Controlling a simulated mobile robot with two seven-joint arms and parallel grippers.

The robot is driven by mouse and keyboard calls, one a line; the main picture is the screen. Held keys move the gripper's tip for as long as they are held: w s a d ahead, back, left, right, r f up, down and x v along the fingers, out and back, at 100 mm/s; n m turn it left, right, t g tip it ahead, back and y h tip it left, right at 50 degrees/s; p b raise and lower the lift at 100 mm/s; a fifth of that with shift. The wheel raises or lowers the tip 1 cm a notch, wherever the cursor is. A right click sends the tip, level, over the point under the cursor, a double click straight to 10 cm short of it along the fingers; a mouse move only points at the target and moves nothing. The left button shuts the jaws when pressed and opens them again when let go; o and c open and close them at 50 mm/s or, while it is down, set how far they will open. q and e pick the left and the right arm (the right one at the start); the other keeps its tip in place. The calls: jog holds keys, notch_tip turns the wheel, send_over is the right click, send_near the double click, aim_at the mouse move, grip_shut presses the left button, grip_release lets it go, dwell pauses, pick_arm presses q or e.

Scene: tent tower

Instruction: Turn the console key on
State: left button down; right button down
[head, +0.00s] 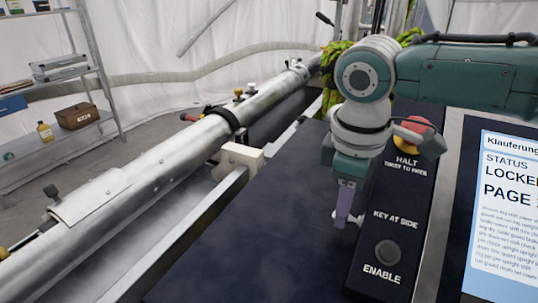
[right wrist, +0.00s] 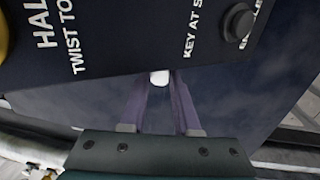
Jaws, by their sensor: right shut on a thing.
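The dark console (head: 375,255) stands on the dark table, its top lettered HALT, KEY AT SIDE and ENABLE. In the right wrist view the console (right wrist: 140,30) fills the top. My right gripper (head: 345,220) points down at its left side, by the KEY AT SIDE lettering. In the right wrist view the gripper (right wrist: 160,82) is shut on a small pale piece, apparently the key (right wrist: 159,77), at the console's side edge. The fingers hide most of it, so its turn angle cannot be told. My left gripper is not in view.
A red HALT button (head: 418,125) and a black ENABLE knob (head: 388,253) sit on the console. A lit screen (head: 505,210) reading LOCKED stands to the right. A long metal tube (head: 150,165) lies left. The dark tabletop (head: 255,240) left of the console is clear.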

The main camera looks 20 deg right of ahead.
jog(key=c, duration=0.6)
grip_release()
jog(key=shift+c, duration=0.2)
notch_tip(320, 180, up, 10)
jog(key=a, duration=0.1)
jog(key=shift+s+p, duration=0.4)
jog(key=shift+f, duration=0.1)
